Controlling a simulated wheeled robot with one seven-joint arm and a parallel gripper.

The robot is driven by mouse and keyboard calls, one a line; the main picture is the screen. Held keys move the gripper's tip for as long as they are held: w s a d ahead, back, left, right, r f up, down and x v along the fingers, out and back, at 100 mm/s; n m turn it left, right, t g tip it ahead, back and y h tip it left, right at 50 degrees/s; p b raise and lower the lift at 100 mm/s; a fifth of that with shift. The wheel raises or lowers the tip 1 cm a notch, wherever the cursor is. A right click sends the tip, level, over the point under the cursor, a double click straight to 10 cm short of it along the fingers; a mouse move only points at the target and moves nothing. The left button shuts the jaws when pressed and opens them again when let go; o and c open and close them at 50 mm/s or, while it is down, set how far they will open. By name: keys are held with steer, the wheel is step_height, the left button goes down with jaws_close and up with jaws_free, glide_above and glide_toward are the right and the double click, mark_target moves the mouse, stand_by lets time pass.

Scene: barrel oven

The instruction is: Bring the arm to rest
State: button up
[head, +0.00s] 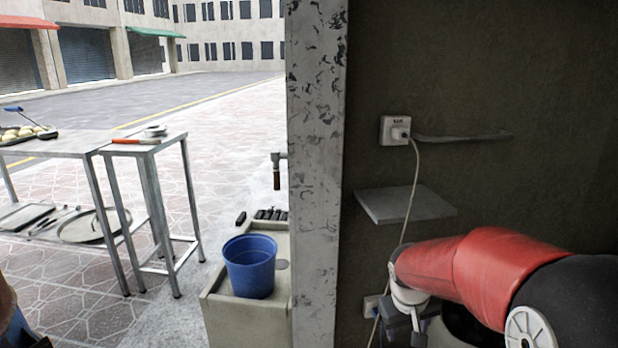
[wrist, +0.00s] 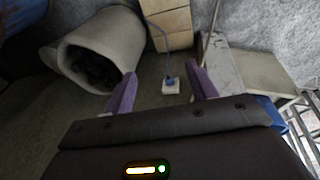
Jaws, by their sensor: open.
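My arm, with a red sleeve, reaches in from the right edge of the head view. My gripper (head: 405,325) is low in that view, in front of the dark wall, and partly cut off by the bottom edge. In the wrist view my gripper (wrist: 165,84) shows two purple fingers spread apart with nothing between them. A white socket box (wrist: 171,86) on the wall shows beyond the gap between the fingers.
A concrete post (head: 318,170) stands left of my arm. A small shelf (head: 405,205) and a plugged-in socket (head: 395,130) are on the wall. A blue bucket (head: 250,266) sits on a stone basin (head: 222,312). Metal tables (head: 75,146) stand farther left.

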steer(key=s+a+r+m+t+y, duration=0.1)
steer(key=s+r, duration=0.4)
steer(key=s, duration=0.5)
steer(key=s+a+r+t, duration=0.2)
steer(key=s+a+r, duration=0.2)
steer(key=s, duration=0.7)
steer(key=shift+r+m+y, duration=0.4)
steer(key=shift+r, duration=0.2)
